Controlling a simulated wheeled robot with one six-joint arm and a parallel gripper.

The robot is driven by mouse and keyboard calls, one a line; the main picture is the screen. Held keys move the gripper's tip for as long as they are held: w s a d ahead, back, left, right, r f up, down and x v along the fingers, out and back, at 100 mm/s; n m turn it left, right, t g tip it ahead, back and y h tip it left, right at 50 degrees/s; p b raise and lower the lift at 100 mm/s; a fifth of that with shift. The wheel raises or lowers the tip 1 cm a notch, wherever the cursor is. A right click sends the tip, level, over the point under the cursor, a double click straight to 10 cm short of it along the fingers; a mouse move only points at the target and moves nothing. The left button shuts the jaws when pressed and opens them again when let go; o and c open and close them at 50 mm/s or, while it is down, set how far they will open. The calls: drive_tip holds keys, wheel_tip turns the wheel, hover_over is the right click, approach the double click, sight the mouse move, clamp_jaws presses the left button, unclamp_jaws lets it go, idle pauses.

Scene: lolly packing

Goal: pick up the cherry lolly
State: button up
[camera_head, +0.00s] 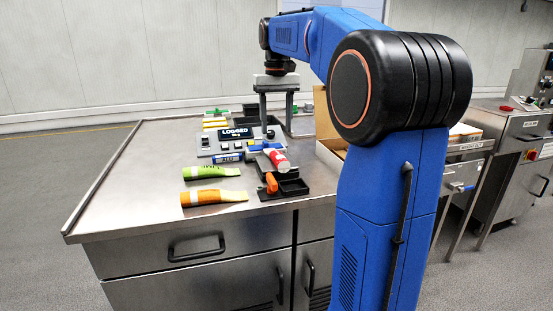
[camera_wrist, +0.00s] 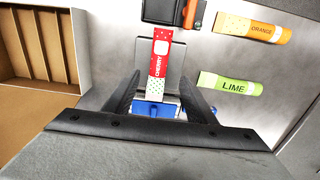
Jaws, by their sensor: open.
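The cherry lolly (camera_head: 278,160) is a red and white packet at the front of the scale. In the wrist view the cherry lolly (camera_wrist: 158,62) lies lengthwise on a grey plate (camera_wrist: 176,60), its white dotted end toward my gripper. My gripper (camera_head: 275,132) points down above the scale and is open. In the wrist view the fingers of my gripper (camera_wrist: 161,88) stand on either side of the packet's near end, with gaps and nothing held.
A lime lolly (camera_head: 211,172) and an orange lolly (camera_head: 213,197) lie on the table to the left. A black tray with an orange part (camera_head: 271,183) is at the front. A divided cardboard box (camera_wrist: 72,45) stands beside the plate. The scale display (camera_head: 236,133) reads LOGGED.

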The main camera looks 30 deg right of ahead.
hover_over(277, 152)
wheel_tip(277, 152, down, 5)
drive_tip(key=shift+s+a+r, duration=0.1)
drive_tip(key=shift+a, duration=0.05)
drive_tip(key=shift+w+f, duration=0.2)
drive_tip(key=shift+f, duration=2.4)
drive_tip(key=shift+c, duration=0.4)
drive_tip(key=c, duration=1.2)
drive_tip(key=shift+o, duration=0.2)
drive_tip(key=shift+d+r, duration=0.15)
drive_tip(key=shift+d, duration=0.05)
